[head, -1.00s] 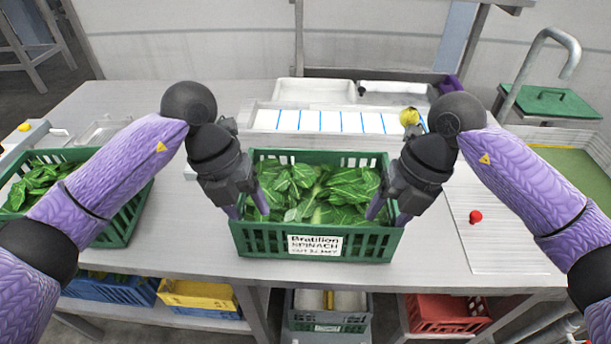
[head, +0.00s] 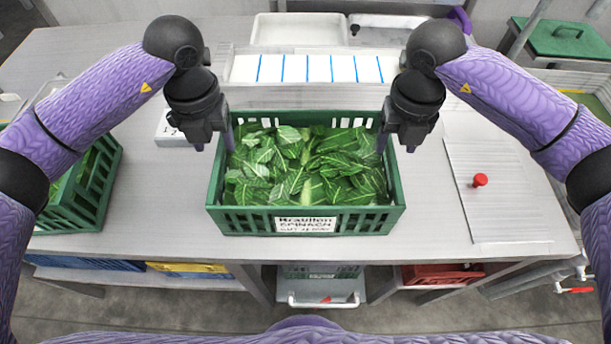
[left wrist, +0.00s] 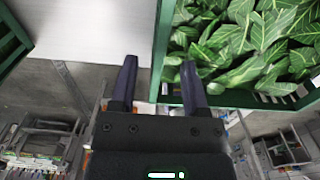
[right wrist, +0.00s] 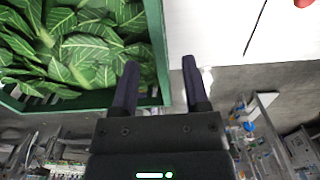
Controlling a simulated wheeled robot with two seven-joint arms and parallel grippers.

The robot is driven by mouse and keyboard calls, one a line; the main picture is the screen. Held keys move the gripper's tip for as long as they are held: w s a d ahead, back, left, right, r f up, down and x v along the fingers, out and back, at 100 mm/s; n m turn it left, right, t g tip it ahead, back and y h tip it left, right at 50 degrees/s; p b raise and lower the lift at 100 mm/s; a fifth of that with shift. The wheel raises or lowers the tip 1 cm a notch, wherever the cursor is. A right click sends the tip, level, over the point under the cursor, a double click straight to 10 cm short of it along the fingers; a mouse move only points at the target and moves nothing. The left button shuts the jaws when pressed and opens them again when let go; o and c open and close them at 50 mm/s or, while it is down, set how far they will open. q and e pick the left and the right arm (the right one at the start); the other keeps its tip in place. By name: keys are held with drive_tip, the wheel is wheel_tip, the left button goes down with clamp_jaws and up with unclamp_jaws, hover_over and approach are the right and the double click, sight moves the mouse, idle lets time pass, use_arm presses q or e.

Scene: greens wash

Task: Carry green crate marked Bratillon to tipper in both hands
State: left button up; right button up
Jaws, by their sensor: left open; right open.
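The green crate marked Bratillon (head: 233,222) stands on the grey table in the head view, full of spinach leaves, its white label facing me. My left gripper (head: 214,143) is open at the crate's left side; in the left wrist view its fingers (left wrist: 158,85) lie on either side of the left wall (left wrist: 161,45). My right gripper (head: 396,146) is open at the right side; in the right wrist view its fingers (right wrist: 160,80) lie on either side of the right wall (right wrist: 156,40). I cannot tell whether the fingers touch the walls. I cannot identify the tipper with certainty.
Another green crate (head: 100,185) stands at the left, partly behind my arm. A ribbed white board (head: 500,205) with a red knob (head: 480,180) lies right. A green lid (head: 560,38) is at back right.

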sight(219, 153)
use_arm(q)
wheel_tip(219, 153, down, 6)
drive_tip(key=shift+r, duration=0.1)
use_arm(e)
wheel_tip(219, 153, down, 6)
drive_tip(key=shift+r, duration=0.1)
use_arm(q)
clamp_jaws()
use_arm(e)
clamp_jaws()
idle(0.9)
